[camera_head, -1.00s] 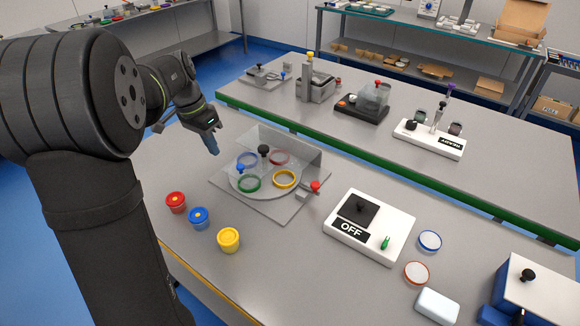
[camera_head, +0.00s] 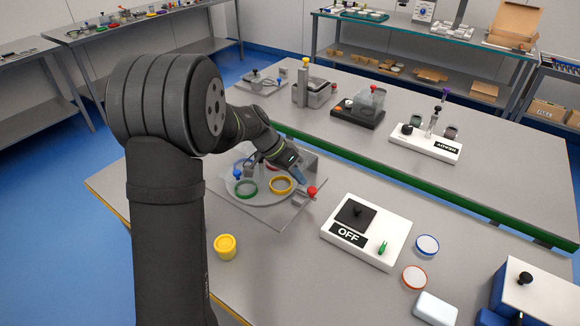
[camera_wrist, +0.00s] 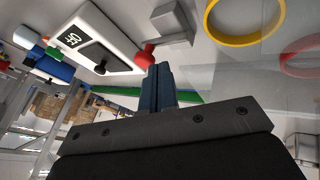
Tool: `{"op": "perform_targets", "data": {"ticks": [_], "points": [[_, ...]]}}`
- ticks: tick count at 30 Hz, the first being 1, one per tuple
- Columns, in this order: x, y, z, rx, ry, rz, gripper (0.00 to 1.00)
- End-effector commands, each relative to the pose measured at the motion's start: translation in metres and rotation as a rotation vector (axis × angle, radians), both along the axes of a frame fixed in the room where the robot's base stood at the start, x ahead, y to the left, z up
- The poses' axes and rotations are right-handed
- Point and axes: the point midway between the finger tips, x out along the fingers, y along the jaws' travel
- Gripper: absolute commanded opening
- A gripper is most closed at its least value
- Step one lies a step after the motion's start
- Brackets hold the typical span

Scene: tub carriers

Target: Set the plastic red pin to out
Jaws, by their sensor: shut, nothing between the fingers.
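The red pin (camera_head: 311,191) has a round red head and sits at a small grey block (camera_head: 300,200) on the right side of the grey fixture plate (camera_head: 275,216). My gripper (camera_head: 301,180) is shut and empty, its fingertips just behind and left of the red head. In the wrist view, the closed fingers (camera_wrist: 158,72) point at the red pin (camera_wrist: 146,54), which shows right beside their tips, with the grey block (camera_wrist: 172,20) above it. I cannot tell whether the fingers touch the pin.
The plate carries a green ring (camera_head: 246,189) and a yellow ring (camera_head: 281,185). My arm hides part of the fixture and its clear guard. A white box marked OFF (camera_head: 392,218) stands to the right. A yellow tub (camera_head: 225,247) stands in front. Bare table lies between them.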

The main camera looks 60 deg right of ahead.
Motion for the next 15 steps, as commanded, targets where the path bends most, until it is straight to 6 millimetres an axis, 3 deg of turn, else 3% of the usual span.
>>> {"op": "perform_targets", "data": {"ticks": [4,15], "points": [[-0.0056,-0.0028,-0.0089,0.001,0.001,-0.001,0.00],[-0.0066,-0.0033,-0.0099,0.000,0.000,-0.001,0.00]]}}
